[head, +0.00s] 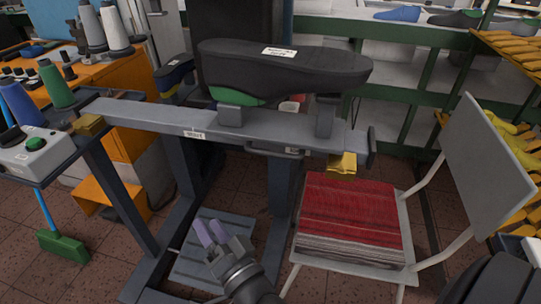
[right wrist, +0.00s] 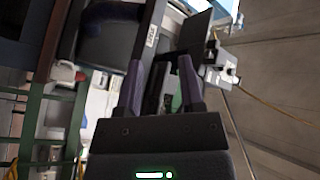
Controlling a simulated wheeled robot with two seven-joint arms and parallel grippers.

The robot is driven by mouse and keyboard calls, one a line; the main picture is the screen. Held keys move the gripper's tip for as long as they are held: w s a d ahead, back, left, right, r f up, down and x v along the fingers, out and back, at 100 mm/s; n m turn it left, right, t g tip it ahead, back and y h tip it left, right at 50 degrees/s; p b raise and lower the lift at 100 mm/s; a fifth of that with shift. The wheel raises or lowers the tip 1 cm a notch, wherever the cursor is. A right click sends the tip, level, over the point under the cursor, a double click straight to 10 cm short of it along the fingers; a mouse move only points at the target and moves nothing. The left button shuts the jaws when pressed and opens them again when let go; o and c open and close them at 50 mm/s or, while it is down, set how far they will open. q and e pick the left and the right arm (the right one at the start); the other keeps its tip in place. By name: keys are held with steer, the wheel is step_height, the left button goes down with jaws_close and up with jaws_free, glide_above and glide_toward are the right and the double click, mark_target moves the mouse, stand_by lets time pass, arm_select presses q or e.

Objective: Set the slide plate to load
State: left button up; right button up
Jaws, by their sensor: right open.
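A long grey beam (head: 150,113) runs across the frame, with a small white label (head: 195,134) too small to read surely. On its right part, grey supports carry a large dark shoe-shaped body (head: 285,72) with a green patch. A dark handle (head: 275,151) sits on the beam's front side. I cannot tell for certain which part is the slide plate. My right gripper (head: 211,231) is open and empty, below and in front of the beam, apart from it. In the right wrist view its fingers (right wrist: 161,75) are spread, with the label (right wrist: 152,36) beyond them. My left gripper is not in view.
A grey control box (head: 35,155) with green and black buttons stands at the left. Thread cones (head: 57,84) and a green broom (head: 62,245) are at the left. Shelves with shoe lasts line the back.

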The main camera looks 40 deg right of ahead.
step_height(320, 180, up, 2)
steer(key=d+m+t+h, duration=0.2)
steer(key=d+m+h, duration=0.1)
steer(key=m+h, duration=0.3)
steer(key=m+g+h, duration=0.6)
steer(key=m+h, duration=0.7)
glide_toward(271, 152)
steer(key=x, duration=1)
steer(key=shift+d+f, duration=0.1)
steer(key=shift+f, duration=0.2)
jaws_close()
